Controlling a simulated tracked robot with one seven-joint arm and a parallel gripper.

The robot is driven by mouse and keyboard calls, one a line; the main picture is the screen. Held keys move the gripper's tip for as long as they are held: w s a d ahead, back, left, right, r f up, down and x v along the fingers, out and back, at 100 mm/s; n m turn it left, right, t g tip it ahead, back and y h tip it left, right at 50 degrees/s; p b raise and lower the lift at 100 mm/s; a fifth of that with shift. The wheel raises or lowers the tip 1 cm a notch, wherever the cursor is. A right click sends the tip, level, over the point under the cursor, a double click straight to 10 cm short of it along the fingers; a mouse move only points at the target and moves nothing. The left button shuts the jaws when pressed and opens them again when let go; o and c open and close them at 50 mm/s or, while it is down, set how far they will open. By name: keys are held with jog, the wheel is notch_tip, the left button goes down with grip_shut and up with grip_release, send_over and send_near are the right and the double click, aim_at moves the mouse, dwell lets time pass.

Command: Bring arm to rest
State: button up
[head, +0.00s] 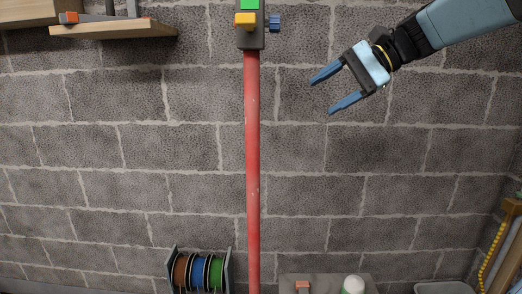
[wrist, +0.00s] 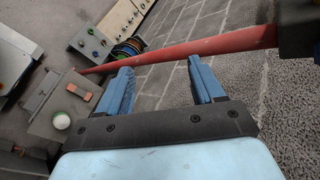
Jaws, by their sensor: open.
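My gripper (head: 322,91) is at the upper right of the head view, in front of the block wall. Its two blue fingers are spread apart with nothing between them, and they point left and down. The fingers also show in the wrist view (wrist: 162,88), with the red pipe crossing beyond their tips. My arm (head: 455,25) reaches in from the upper right corner.
A red vertical pipe (head: 252,160) stands left of my gripper, with a box with coloured parts (head: 250,38) at its top. Conduit reels (head: 198,272) sit low in a rack. A wooden shelf (head: 115,29) is upper left. A grey bin (head: 445,287) is lower right.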

jog(key=s+d+f+n+t+h, duration=0.1)
jog(key=s+d+f+n+h, duration=0.2)
jog(key=s+f, duration=0.4)
jog(key=s+d+f+n+t+h, duration=0.2)
jog(key=s+d+f+h, duration=0.3)
jog(key=f, duration=0.6)
jog(key=s+n+h, duration=0.1)
jog(key=s+h, duration=0.1)
jog(key=shift+s+d+n+h, duration=0.2)
jog(key=shift+d+n+h, duration=0.1)
jog(key=shift+d+h, duration=0.1)
jog(key=shift+c, duration=0.2)
